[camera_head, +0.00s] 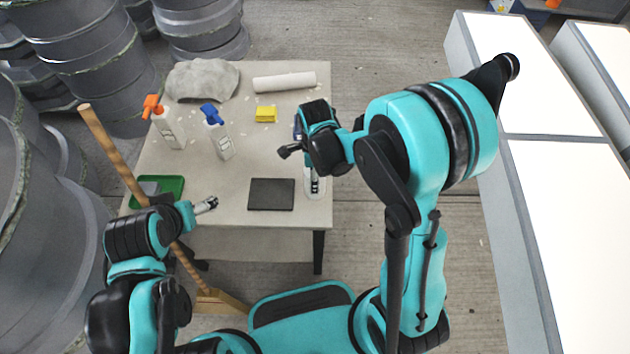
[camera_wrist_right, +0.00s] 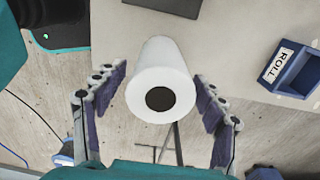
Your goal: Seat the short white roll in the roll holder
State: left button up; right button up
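The short white roll (camera_wrist_right: 165,56) shows in the right wrist view with its round end and dark core hole facing the camera. It seems to stand upright near the table's edge. My right gripper (camera_wrist_right: 160,80) is open, with one finger on each side of the roll and narrow gaps; I see no clear contact. In the head view my right wrist mostly hides the roll. The blue roll holder (camera_wrist_right: 296,70), labelled ROLL, sits on the table to the right in the wrist view. My left gripper (camera_head: 206,205) is empty near the table's front left; its finger opening is too small to judge.
The table (camera_head: 255,145) holds a long white roll (camera_head: 285,82), grey cloth (camera_head: 202,80), yellow block (camera_head: 266,114), two spray bottles (camera_head: 168,127) (camera_head: 219,139), a green tray (camera_head: 172,186) and a dark flat plate (camera_head: 271,194). A wooden-handled broom (camera_head: 115,155) leans at the left.

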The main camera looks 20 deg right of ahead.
jog(key=c, duration=1)
jog(key=shift+o, duration=0.2)
jog(key=shift+r, duration=0.1)
